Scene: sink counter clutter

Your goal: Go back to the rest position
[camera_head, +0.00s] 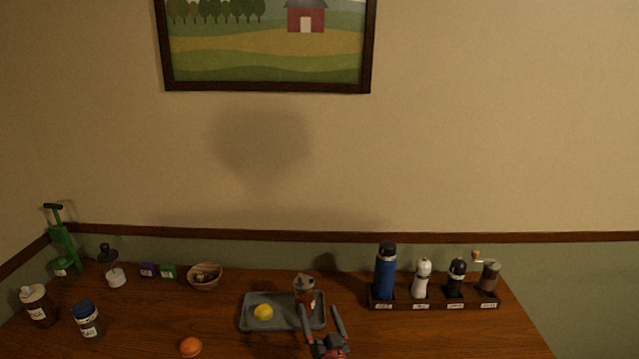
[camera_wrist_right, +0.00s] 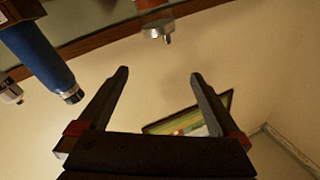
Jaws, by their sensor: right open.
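My right gripper (camera_head: 321,311) is at the bottom middle of the head view, by the front right corner of a grey tray (camera_head: 283,326). Its two fingers are spread with nothing between them, and they also show apart in the wrist view (camera_wrist_right: 160,74). A small metal-topped container with a red body (camera_head: 305,290) stands at the tray's right side, just behind the fingers. A yellow lemon (camera_head: 263,312) lies in the tray. My left gripper is not in view.
A dark rack (camera_head: 408,304) at right holds a blue bottle (camera_head: 385,272), a white shaker (camera_head: 421,279), a black one (camera_head: 456,278) and a crank mill (camera_head: 490,275). A bowl (camera_head: 205,277), jars and an orange ball (camera_head: 190,347) are at left. Bare wood lies front right.

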